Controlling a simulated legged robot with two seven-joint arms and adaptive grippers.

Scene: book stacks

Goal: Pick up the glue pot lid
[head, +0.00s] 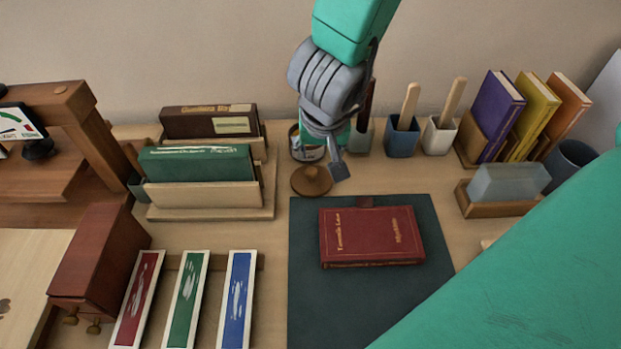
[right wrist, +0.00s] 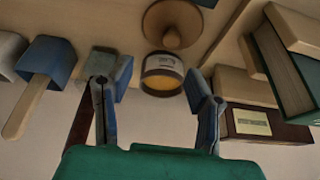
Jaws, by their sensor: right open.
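The glue pot lid (head: 311,180) is a round brown wooden disc with a knob. It lies on the table just behind the dark mat, and shows at the top of the right wrist view (right wrist: 174,24). The glue pot (head: 305,151), a small labelled pot with amber contents, stands open behind the lid; it also shows in the right wrist view (right wrist: 162,74). My right gripper (head: 331,160) is open and empty above the pot and lid, its fingers spread apart in the wrist view (right wrist: 158,84). It partly hides the pot in the head view. My left gripper is out of view.
A red book (head: 371,237) lies on the dark mat (head: 308,300). A book rack (head: 210,213) stands left of the lid. Blue (head: 402,138) and white (head: 439,137) pots with wooden handles stand right of my gripper. My green arm covers the lower right.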

